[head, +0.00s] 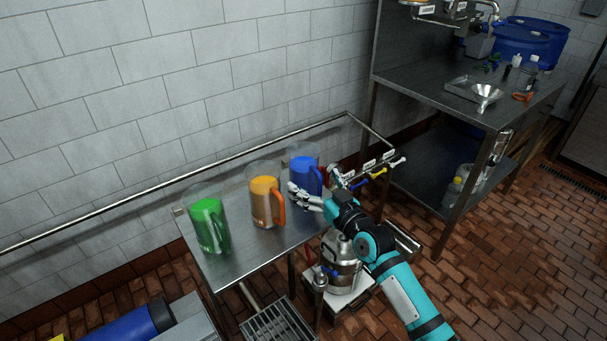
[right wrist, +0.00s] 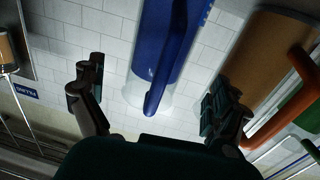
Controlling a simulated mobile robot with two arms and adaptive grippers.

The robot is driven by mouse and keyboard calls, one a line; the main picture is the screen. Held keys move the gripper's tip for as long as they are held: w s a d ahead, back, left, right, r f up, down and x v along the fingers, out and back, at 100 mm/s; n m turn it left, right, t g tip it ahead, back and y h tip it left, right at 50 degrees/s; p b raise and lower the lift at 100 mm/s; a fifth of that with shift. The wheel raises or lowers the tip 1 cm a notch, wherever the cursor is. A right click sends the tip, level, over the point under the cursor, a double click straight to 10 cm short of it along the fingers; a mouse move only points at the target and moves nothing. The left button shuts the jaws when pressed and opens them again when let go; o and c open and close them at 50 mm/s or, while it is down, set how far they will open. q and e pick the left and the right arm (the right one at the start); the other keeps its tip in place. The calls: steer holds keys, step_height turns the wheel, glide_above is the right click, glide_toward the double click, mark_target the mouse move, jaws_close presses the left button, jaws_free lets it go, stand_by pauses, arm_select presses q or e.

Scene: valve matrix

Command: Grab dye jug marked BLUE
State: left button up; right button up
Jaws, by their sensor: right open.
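The blue jug (head: 305,168) stands upright at the right end of the steel table (head: 232,262), its blue handle facing my arm. My right gripper (head: 300,198) is open at table height, close in front of the blue jug. In the right wrist view, the jug (right wrist: 160,45) and its handle (right wrist: 158,95) lie between the two spread fingers (right wrist: 155,95). Nothing is held. I cannot tell if a finger touches the jug. My left gripper is in neither view.
An orange jug (head: 265,197) stands just left of the blue one, its handle close to my gripper. A green jug (head: 208,225) stands further left. Several coloured valve handles (head: 375,173) sit to the right. A steel shelf (head: 425,75) stands at the back right.

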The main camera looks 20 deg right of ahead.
mark_target(312, 179)
steer(key=x, duration=0.5)
steer(key=shift+w+d+f+p, duration=0.1)
steer(key=shift+f+p, duration=0.2)
steer(key=shift+p, duration=0.05)
steer(key=shift+c, duration=0.3)
steer(key=shift+c, duration=1.2)
steer(key=c, duration=1.4)
steer(key=shift+r, duration=0.15)
steer(key=shift+c, duration=0.3)
